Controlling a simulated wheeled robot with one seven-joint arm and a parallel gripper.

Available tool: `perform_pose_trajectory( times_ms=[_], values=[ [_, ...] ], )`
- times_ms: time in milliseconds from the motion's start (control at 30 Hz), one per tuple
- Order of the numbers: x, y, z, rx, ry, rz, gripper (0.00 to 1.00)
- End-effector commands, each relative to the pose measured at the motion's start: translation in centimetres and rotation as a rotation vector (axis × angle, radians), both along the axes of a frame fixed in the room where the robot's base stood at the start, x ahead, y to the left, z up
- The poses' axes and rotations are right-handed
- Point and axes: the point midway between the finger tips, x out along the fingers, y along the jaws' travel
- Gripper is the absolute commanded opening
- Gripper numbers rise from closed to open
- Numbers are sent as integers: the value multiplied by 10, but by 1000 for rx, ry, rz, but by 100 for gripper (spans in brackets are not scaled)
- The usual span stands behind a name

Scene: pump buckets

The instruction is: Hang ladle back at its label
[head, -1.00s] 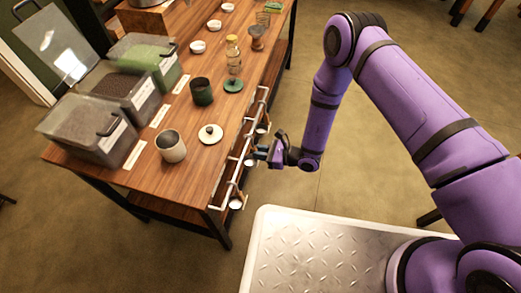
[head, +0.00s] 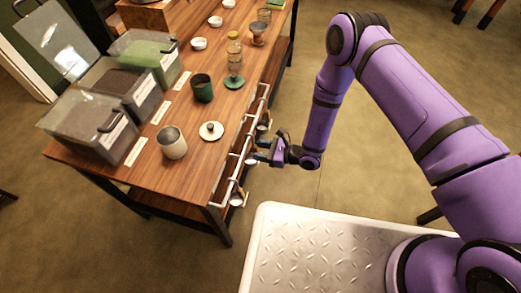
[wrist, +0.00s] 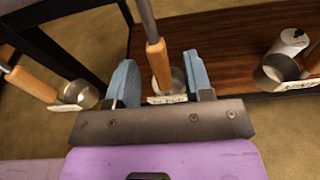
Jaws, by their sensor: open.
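My gripper (wrist: 160,82) is open, its two blue-grey fingers on either side of a ladle with a wooden part (wrist: 158,65) and a metal shaft. Gaps show between the fingers and the wood. A metal cup lies partly hidden behind the wood, and a small white label (wrist: 167,99) sits just below, between the fingers. I cannot tell from the frames what bears the ladle's weight. In the head view my gripper (head: 261,152) is at the table's front edge, beside the white rail (head: 243,152).
Similar wooden-handled pieces with metal cups and labels stand close on the left (wrist: 30,85) and right (wrist: 273,72) in the wrist view.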

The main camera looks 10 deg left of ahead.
Motion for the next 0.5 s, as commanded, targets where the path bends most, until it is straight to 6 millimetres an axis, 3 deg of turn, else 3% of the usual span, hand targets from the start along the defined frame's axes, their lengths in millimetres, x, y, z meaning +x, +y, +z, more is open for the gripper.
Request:
perform_pose_trajectory(
  times_ms=[167, 500],
  values=[
    [0, -21, 4, -1, 0, -4, 47],
    [-6, -81, 17, 0, 1, -4, 47]
  ],
)
